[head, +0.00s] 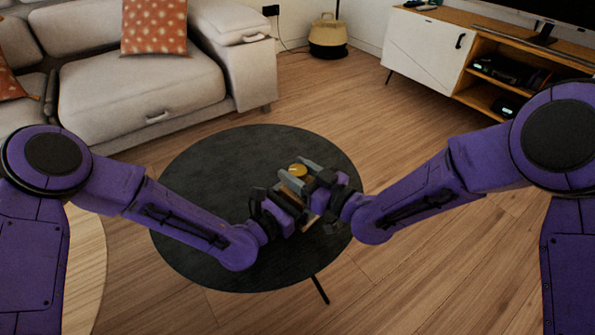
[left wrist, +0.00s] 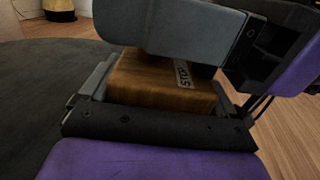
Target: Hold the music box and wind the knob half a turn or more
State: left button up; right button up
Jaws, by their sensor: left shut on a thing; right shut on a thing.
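The music box is a small wooden box with a pale label; it fills the middle of the left wrist view (left wrist: 145,85). My left gripper (left wrist: 158,98) is shut on it, one finger at each side. In the head view the left gripper (head: 293,203) is over the dark table, and the box is mostly hidden by the grippers. The round yellow knob (head: 297,170) shows between the grey fingers of my right gripper (head: 301,173), which is shut on it. In the left wrist view the right gripper crosses above the box and hides the knob.
The round dark table (head: 215,175) is bare around the grippers. A pale wooden table (head: 88,262) lies at the left. A light sofa (head: 150,85) stands behind, a basket (head: 328,38) at the back, and a white and wood cabinet (head: 430,48) at the back right.

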jog(key=o, duration=0.9)
jog(key=shift+o, duration=0.2)
jog(key=shift+s, duration=0.1)
jog(key=v, duration=1.2)
